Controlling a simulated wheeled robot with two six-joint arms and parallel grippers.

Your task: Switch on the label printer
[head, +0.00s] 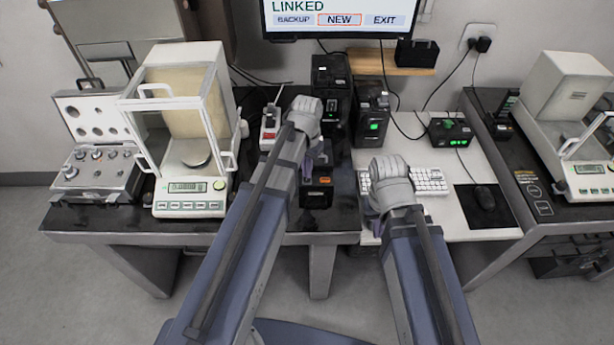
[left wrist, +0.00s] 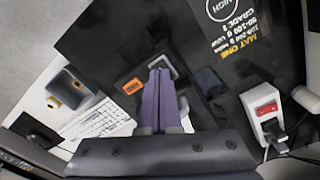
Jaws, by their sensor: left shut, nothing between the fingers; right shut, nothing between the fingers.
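A small black device with an orange part (head: 318,183) stands near the table's front edge; I cannot be sure that it is the label printer. Its orange part (left wrist: 132,86) also shows in the left wrist view, beside the fingers. My left gripper (head: 318,155) is over the table just behind this device, its tips partly hidden by my wrist in the head view. Its purple fingers (left wrist: 160,85) are shut and empty in the left wrist view. My right gripper (head: 370,205) is low at the front of the white mat, mostly hidden by its wrist, shut and empty.
A power strip with a red switch (head: 268,135) lies left of my left wrist. Black boxes (head: 371,120) (head: 330,72) stand behind. A balance (head: 195,190) and weight case (head: 95,170) are left; keyboard (head: 430,180) and mouse (head: 482,197) are right. The monitor (head: 340,8) reads LINKED.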

